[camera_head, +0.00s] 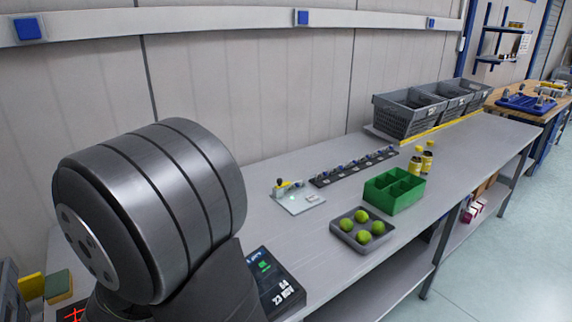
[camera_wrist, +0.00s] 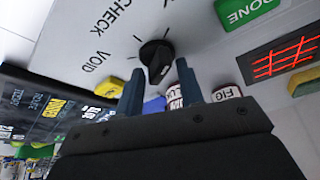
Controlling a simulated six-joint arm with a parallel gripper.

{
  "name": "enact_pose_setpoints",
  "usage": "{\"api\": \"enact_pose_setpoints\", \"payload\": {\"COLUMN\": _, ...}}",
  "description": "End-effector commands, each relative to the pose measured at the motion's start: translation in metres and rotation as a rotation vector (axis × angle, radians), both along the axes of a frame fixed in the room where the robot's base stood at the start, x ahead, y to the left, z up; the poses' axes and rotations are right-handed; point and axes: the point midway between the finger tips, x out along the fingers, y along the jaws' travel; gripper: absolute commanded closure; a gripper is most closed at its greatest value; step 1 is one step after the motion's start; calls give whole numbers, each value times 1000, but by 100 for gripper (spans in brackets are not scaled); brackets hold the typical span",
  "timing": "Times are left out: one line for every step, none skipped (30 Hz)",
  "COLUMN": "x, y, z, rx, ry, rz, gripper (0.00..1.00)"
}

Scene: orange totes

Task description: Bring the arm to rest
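The panel carries the words CHECK and VOID and a green DONE button (camera_wrist: 245,10). In the head view, a large grey link of my arm fills the left foreground and my gripper is hidden.
On the bench (camera_head: 410,215) stand a tray (camera_head: 344,238) of green balls, a green divided box (camera_head: 405,200), yellow bottles (camera_head: 427,158), grey crates (camera_head: 400,122) and a small fixture plate (camera_head: 300,204). A dark display (camera_head: 275,287) is near my arm. A wall is behind.

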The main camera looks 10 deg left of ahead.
Motion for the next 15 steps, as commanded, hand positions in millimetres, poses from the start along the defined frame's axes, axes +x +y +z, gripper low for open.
{"api": "enact_pose_setpoints", "payload": {"x": 0, "y": -1, "z": 0, "rx": 1, "ry": -1, "rz": 32, "gripper": 65}}
{"api": "enact_pose_setpoints", "payload": {"x": 0, "y": 0, "z": 1, "rx": 2, "ry": 0, "rz": 51, "gripper": 65}}
{"api": "enact_pose_setpoints", "payload": {"x": 0, "y": 0, "z": 1, "rx": 1, "ry": 0, "rz": 77, "gripper": 65}}
{"api": "enact_pose_setpoints", "payload": {"x": 1, "y": -1, "z": 1, "rx": 1, "ry": -1, "rz": 97, "gripper": 65}}
{"api": "enact_pose_setpoints", "payload": {"x": 1, "y": -1, "z": 0, "rx": 1, "ry": -1, "rz": 117, "gripper": 65}}
{"api": "enact_pose_setpoints", "payload": {"x": 1, "y": -1, "z": 0, "rx": 1, "ry": -1, "rz": 141, "gripper": 65}}
{"api": "enact_pose_setpoints", "payload": {"x": 1, "y": -1, "z": 0, "rx": 0, "ry": 0, "rz": 157, "gripper": 65}}
{"api": "enact_pose_setpoints", "payload": {"x": 1, "y": -1, "z": 0, "rx": 0, "ry": 0, "rz": 174, "gripper": 65}}
{"api": "enact_pose_setpoints", "payload": {"x": 1, "y": -1, "z": 0, "rx": 1, "ry": 0, "rz": 199, "gripper": 65}}
{"api": "enact_pose_setpoints", "payload": {"x": 1, "y": -1, "z": 0, "rx": 1, "ry": -1, "rz": 216, "gripper": 65}}
{"api": "enact_pose_setpoints", "payload": {"x": 0, "y": -1, "z": 0, "rx": 1, "ry": 0, "rz": 231, "gripper": 65}}
{"api": "enact_pose_setpoints", "payload": {"x": 0, "y": -1, "z": 0, "rx": 1, "ry": 0, "rz": 251, "gripper": 65}}
{"api": "enact_pose_setpoints", "payload": {"x": 1, "y": 0, "z": 0, "rx": 1, "ry": -1, "rz": 268, "gripper": 65}}
{"api": "enact_pose_setpoints", "payload": {"x": 1, "y": 0, "z": 0, "rx": 1, "ry": -1, "rz": 283, "gripper": 65}}
{"api": "enact_pose_setpoints", "payload": {"x": 1, "y": -1, "z": 0, "rx": 1, "ry": -1, "rz": 302, "gripper": 65}}
